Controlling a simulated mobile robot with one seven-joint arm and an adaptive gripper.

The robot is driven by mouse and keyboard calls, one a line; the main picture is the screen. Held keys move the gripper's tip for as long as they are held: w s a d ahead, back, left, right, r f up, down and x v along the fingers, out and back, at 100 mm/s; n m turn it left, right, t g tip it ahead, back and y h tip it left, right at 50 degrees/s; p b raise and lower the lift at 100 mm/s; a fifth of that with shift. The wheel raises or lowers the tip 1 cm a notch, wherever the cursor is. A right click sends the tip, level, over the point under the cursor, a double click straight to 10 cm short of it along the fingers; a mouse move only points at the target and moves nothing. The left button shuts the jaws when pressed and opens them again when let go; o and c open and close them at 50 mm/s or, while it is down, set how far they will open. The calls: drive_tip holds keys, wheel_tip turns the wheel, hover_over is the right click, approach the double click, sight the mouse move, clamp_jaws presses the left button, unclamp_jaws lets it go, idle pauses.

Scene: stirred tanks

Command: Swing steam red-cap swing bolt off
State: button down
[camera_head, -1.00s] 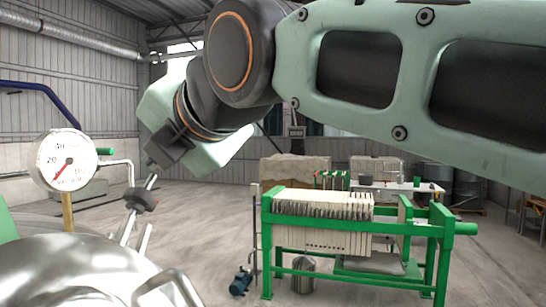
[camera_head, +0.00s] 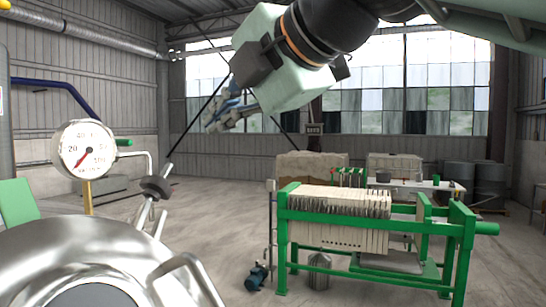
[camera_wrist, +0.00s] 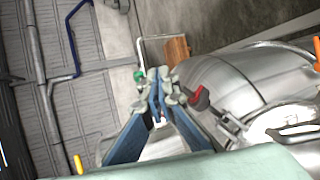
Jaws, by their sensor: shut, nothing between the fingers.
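My gripper (camera_head: 222,112) is raised in the air above and to the right of the tank, its fingers pointing down and left. It is shut and empty. In the wrist view its blue-grey fingers (camera_wrist: 160,88) meet in the middle. Just right of them a red cap (camera_wrist: 197,93) with a dark part shows near the rim of a shiny metal tank (camera_wrist: 245,85). It looks like the red-cap swing bolt, partly overlapped by the fingertips. In the head view a bolt with a dark knob (camera_head: 155,188) leans up from the domed tank lid (camera_head: 85,255); no red shows on it.
A pressure gauge (camera_head: 83,149) stands left of the bolt, with a thin pipe beside it. A handle (camera_head: 185,280) rises from the lid. A green filter press (camera_head: 375,225) stands on the floor at right. The air between gripper and lid looks clear.

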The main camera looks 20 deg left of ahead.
wheel_tip(320, 180, down, 8)
drive_tip(key=d+m+g+b, duration=0.2)
drive_tip(key=m+b, duration=0.1)
drive_tip(key=m, duration=0.3)
drive_tip(key=m+g+y+b, duration=0.4)
drive_tip(key=m+y+b, duration=0.4)
drive_tip(key=m, duration=1)
approach(170, 170)
drive_tip(key=a+p, duration=0.1)
drive_tip(key=a, duration=0.2)
drive_tip(key=a+p, duration=0.2)
drive_tip(key=a, duration=0.1)
drive_tip(key=shift+w+a+r, duration=0.2)
drive_tip(key=shift+a+r, duration=0.05)
drive_tip(key=shift+a, duration=0.15)
drive_tip(key=shift+d, duration=0.1)
